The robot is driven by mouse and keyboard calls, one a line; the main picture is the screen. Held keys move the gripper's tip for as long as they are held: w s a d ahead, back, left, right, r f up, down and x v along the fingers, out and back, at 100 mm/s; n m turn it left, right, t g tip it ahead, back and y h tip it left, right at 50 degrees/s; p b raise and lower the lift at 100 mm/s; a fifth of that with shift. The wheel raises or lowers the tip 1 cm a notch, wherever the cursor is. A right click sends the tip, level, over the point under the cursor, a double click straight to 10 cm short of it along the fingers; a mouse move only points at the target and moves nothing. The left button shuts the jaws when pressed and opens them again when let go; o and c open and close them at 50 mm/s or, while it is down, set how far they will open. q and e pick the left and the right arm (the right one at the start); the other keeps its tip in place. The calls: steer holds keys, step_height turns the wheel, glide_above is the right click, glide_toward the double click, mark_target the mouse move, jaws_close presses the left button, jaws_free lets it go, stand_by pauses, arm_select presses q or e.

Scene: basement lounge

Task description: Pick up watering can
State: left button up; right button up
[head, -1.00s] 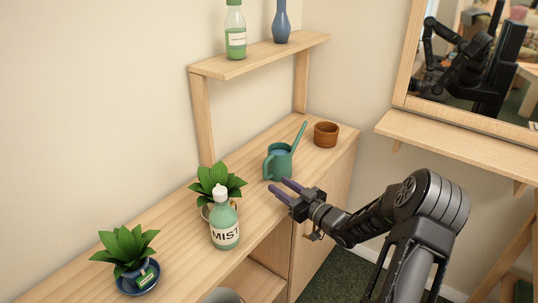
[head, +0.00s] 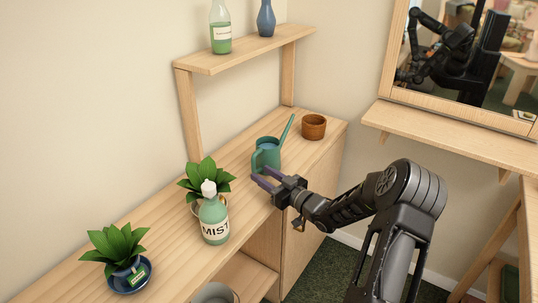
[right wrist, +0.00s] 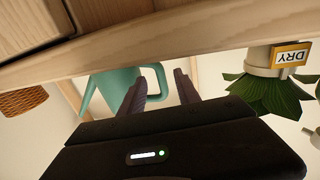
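The teal watering can (head: 267,155) stands upright on the wooden cabinet top, its long spout pointing up and right. Its handle is on the left side, toward my right gripper. My right gripper (head: 260,176) is open and empty, with its two fingers reaching just in front of the can's handle side. In the right wrist view, which appears upside down, the can (right wrist: 108,84) is beyond the fingers, and its handle shows between the open fingertips (right wrist: 160,88). I cannot tell whether the fingers touch it.
A brown pot (head: 314,127) stands right of the can. A mist bottle (head: 214,220) and a potted plant (head: 205,180) stand left of my gripper; another plant (head: 116,245) is further left. A wall shelf (head: 245,53) holds two bottles. A mirror ledge (head: 455,130) is at right.

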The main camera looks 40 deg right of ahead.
mark_target(255, 168)
steer(key=w, duration=0.3)
steer(key=w+p, duration=0.1)
steer(key=w, duration=0.1)
steer(key=shift+w+a+r, duration=0.1)
steer(key=shift+a+r, duration=0.05)
steer(key=shift+a, duration=0.1)
steer(key=shift+c, duration=0.5)
jaws_close()
stand_by(0.8)
steer(key=shift+r, duration=0.15)
